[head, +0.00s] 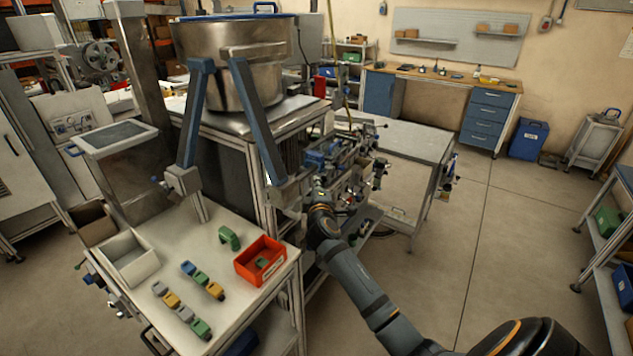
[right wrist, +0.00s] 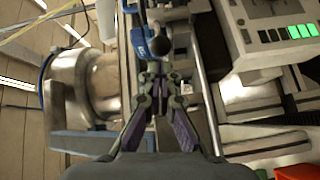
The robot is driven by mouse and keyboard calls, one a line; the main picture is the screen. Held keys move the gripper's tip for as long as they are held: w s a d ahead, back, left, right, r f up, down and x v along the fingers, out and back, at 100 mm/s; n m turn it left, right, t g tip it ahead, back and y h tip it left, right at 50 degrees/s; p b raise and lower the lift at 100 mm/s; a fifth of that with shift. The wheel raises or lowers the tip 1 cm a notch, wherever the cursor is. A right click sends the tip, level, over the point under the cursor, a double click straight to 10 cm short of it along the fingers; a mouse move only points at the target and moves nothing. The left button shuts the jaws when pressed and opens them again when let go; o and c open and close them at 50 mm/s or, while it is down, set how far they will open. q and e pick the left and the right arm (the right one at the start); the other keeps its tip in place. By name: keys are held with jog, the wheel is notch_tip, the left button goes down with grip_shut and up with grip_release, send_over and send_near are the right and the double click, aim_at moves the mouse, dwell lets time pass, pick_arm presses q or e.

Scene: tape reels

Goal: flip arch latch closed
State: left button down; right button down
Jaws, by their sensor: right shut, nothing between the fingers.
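My right gripper (head: 318,192) is at the machine rail near the middle of the head view, its arm coming in from the lower right. In the right wrist view the gripper (right wrist: 160,80) is shut and empty. A black round knob (right wrist: 160,46) shows just beyond its fingertips, beside a blue part (right wrist: 138,36). These may belong to the arch latch, but I cannot tell for sure, nor whether the fingers touch the knob. Blue fittings (head: 315,158) also sit on the rail in the head view. The latch's position is unclear. My left gripper is not in view.
A panel with green lit buttons (right wrist: 299,32) lies right of the gripper in the wrist view. A large metal bowl (head: 232,75) stands behind a blue frame (head: 262,125). A red bin (head: 258,262) and several coloured blocks lie on the front table. Open floor lies at right.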

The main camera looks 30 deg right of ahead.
jog(key=shift+w+d, duration=0.1)
jog(key=shift+w, duration=0.05)
dwell(0.3)
jog(key=shift+s+d+n+t+y+p, duration=0.2)
jog(key=shift+s+n+t+y+p, duration=0.1)
jog(key=shift+y+p, duration=0.2)
